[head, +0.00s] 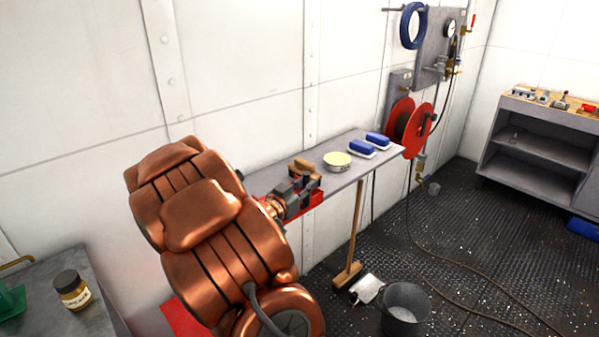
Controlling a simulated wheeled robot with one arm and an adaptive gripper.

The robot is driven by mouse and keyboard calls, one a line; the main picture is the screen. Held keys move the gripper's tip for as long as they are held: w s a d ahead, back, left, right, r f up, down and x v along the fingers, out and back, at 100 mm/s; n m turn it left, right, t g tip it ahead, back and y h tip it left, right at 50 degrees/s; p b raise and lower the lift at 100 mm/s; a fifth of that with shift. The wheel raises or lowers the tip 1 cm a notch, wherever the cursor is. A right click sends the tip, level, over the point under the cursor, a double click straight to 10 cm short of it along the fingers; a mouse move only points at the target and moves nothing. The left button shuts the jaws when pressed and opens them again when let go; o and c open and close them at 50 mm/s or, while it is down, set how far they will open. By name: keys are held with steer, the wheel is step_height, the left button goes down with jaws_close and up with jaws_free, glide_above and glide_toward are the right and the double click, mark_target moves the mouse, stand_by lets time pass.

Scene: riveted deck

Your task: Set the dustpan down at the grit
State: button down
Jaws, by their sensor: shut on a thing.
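My gripper (303,186) is at the near end of the narrow grey wall shelf, at the end of my copper arm. It is shut on a red thing (316,201), which shows as a strip beside and below the fingers. I take this for the dustpan, but most of its shape is hidden by the gripper. Pale grit (483,299) is scattered as small specks over the dark riveted floor at the lower right, well apart from my gripper.
The shelf (345,178) holds a brown block (306,166), a round tin (338,161) and two blue-and-white brushes (361,149). A broom (352,240) leans there. A bucket (405,310), a pale flat object (366,288) and a hose (440,275) are on the floor.

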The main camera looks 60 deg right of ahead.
steer(key=shift+w+d+f+p, duration=0.35)
steer(key=shift+w+d+f, duration=0.4)
steer(key=shift+w+d, duration=0.35)
steer(key=shift+w+d+f+p, duration=0.3)
steer(key=shift+w+d+f, duration=0.4)
steer(key=shift+w+d, duration=0.4)
steer(key=shift+w+d+f+p, duration=0.35)
steer(key=shift+w+d+f, duration=0.4)
steer(key=shift+w+d, duration=0.35)
steer(key=shift+s+d, duration=0.1)
steer(key=shift+s, duration=0.05)
steer(key=shift+f, duration=0.15)
steer(key=c, duration=1)
jaws_free()
steer(key=shift+c, duration=0.2)
steer(key=shift+w+a+b, duration=0.15)
steer(key=shift+a+b, duration=0.25)
steer(key=shift+a, duration=1.6)
steer(key=shift+w+a+b, duration=0.15)
steer(key=shift+a+b, duration=0.25)
steer(key=shift+a, duration=1.6)
steer(key=shift+w+a+b, duration=0.15)
steer(key=shift+a+b, duration=0.25)
steer(key=shift+a, duration=1.6)
